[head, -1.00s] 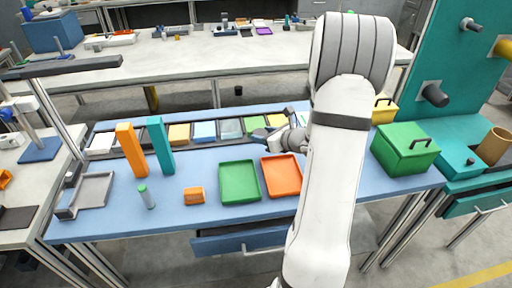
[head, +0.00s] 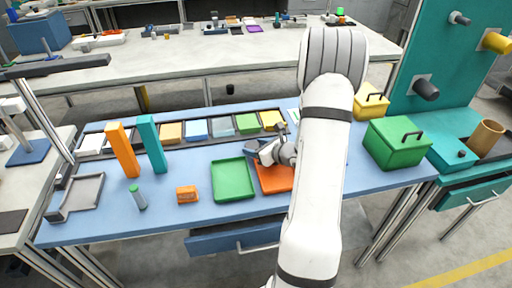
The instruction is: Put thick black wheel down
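My gripper (head: 264,150) is over the far left part of the orange tray (head: 273,182), beside the green tray (head: 233,181). It is small and partly hidden by my own wrist, so I cannot tell whether its fingers are open or shut. Dark parts show at its end, but I cannot tell whether they are fingers or a held thing. I cannot make out a thick black wheel with certainty. A black cylinder (head: 426,88) sticks out of the teal panel at the right.
An orange block (head: 123,150) and a teal block (head: 152,144) stand upright at left. A row of bins (head: 196,130) lines the back edge. A green box (head: 394,146) stands right. Blue table surface (head: 175,217) is clear in front. My arm hides the right middle.

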